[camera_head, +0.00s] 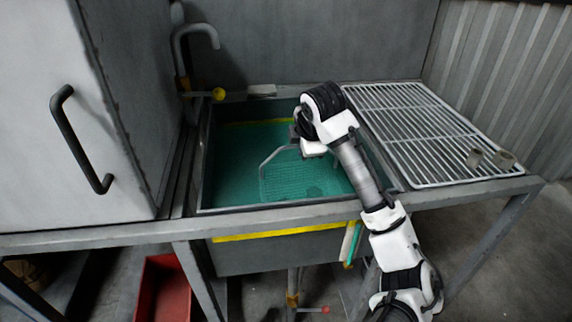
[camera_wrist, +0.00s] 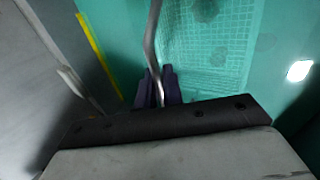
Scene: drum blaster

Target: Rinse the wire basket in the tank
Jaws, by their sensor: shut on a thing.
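The tank (camera_head: 300,210) is a grey sink-like basin with teal liquid in it and yellow lines on its walls. The wire basket (camera_head: 288,182) is in the tank, its mesh seen through the teal liquid and its grey handle rising above it. In the wrist view the mesh of the basket (camera_wrist: 205,60) lies under the liquid. My gripper (camera_wrist: 160,88) is shut on the basket's handle (camera_wrist: 152,40), with the dark fingers on either side of the rod. In the head view my wrist hides the fingers and part of the handle.
A white wire rack (camera_head: 425,130) with two small cylindrical pieces (camera_head: 490,158) lies right of the tank. A grey cabinet with a black handle (camera_head: 80,140) stands left. A curved tap (camera_head: 190,55) rises at the back left. A red bin (camera_head: 163,288) is below.

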